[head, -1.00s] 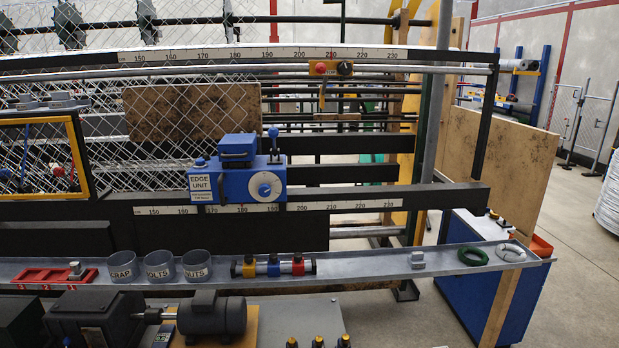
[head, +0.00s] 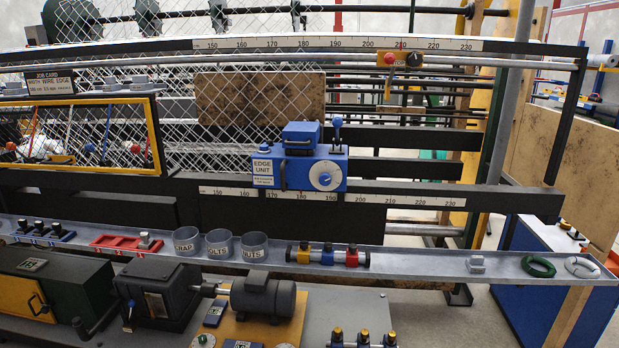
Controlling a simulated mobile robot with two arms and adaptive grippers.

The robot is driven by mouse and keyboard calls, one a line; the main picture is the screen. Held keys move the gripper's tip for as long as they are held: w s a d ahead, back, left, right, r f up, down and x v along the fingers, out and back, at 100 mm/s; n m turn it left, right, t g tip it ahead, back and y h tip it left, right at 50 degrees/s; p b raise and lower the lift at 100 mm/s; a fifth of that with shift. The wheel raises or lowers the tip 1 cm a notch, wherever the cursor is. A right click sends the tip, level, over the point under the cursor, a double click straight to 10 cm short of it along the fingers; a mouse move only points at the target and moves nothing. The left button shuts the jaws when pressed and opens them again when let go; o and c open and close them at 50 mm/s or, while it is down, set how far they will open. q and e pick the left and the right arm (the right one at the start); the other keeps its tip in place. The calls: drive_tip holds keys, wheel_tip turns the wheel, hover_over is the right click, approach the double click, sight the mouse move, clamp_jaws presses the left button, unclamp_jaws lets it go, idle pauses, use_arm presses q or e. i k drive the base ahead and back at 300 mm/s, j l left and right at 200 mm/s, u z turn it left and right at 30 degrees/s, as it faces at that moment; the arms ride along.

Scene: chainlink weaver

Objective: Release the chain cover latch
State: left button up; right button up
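A dark housing (head: 75,268) at the lower left has a yellow panel (head: 16,296) on its front, cut off by the left picture edge. A small black handle or latch (head: 38,304) sits at the panel's right side. It looks like the chain cover, but no readable label confirms this. The panel appears shut; the latch's exact state is too small to tell. Neither of my grippers is in view.
A dark gearbox (head: 153,290) and a motor (head: 262,298) stand right of the housing. A grey tray shelf (head: 425,262) with cups and parts runs above them. The blue edge unit (head: 300,170) hangs on the rail. A yellow-framed window (head: 157,130) is at left.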

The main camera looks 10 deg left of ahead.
sight(45, 310)
drive_tip(key=u, duration=2)
drive_tip(key=i+j+u, duration=0.5)
drive_tip(key=i+u, duration=0.2)
drive_tip(key=i, duration=0.25)
drive_tip(key=i+j+u, duration=0.1)
drive_tip(key=i+u, duration=0.25)
drive_tip(key=i, duration=0.15)
drive_tip(key=i+z, duration=0.2)
drive_tip(key=i, duration=0.3)
drive_tip(key=i+j+z, duration=0.2)
drive_tip(key=i, duration=0.3)
drive_tip(key=i+j+z, duration=0.2)
drive_tip(key=i, duration=0.3)
drive_tip(key=i+j+z, duration=0.2)
drive_tip(key=i+j, duration=0.2)
drive_tip(key=i, duration=0.1)
